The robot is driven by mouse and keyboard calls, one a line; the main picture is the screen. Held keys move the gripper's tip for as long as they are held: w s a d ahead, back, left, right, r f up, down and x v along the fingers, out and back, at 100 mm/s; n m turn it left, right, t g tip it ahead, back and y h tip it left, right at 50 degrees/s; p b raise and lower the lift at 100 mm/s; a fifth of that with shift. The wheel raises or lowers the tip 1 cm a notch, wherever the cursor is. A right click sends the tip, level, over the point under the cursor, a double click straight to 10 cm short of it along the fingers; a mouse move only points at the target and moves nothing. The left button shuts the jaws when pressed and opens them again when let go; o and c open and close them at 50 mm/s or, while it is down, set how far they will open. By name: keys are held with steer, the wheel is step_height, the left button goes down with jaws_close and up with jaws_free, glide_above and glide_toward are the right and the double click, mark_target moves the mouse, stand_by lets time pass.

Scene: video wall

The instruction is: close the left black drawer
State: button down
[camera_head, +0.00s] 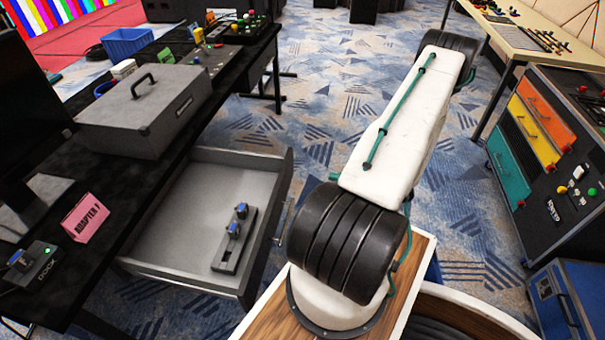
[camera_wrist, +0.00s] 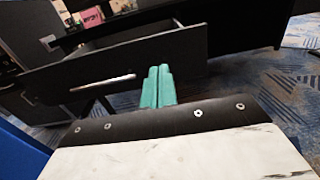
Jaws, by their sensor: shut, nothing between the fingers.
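The left black drawer (camera_head: 178,226) is pulled out from under the black table, with its light grey inside showing. In the wrist view, its dark front panel (camera_wrist: 60,88) crosses the middle, with a silver handle (camera_wrist: 100,81) left of my gripper. My gripper (camera_wrist: 159,69) has two teal fingers pressed together with nothing between them. The fingers overlap the right part of the drawer front in the picture; I cannot tell if they touch it. My gripper is not visible in the head view.
A dark strip with blue parts (camera_head: 234,242) lies in the drawer. A grey case (camera_head: 146,108) and a pink sign (camera_head: 85,217) stand on the black table (camera_head: 122,185). A cabinet with coloured drawers (camera_head: 560,150) stands at right. Patterned carpet (camera_head: 325,80) lies open between.

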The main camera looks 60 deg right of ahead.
mark_target(286, 171)
steer(key=x, duration=1.4)
steer(key=shift+w+a, duration=0.1)
steer(key=shift+a, duration=0.3)
